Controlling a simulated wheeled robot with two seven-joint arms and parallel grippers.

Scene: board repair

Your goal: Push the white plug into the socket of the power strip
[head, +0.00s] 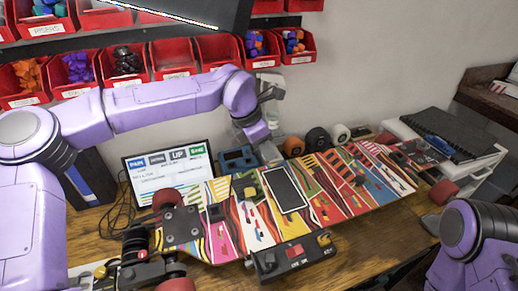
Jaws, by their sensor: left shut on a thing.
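My left arm reaches in from the left, over the board, and bends down at the wrist. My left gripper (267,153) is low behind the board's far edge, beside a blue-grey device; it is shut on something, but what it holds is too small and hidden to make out. I cannot pick out the white plug or a clear socket of the power strip. A black box with a red switch (292,254) stands at the board's near edge; I cannot tell whether it is the power strip. My right arm shows at the lower right; its fingers are not visible.
A colourful skateboard deck (325,212) lies across the wooden bench, with a phone-like panel (285,190) on it. A screen (170,176) stands behind left. Several round items line the back. Red bins (172,58) hang above. A white rack (462,172) stands right.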

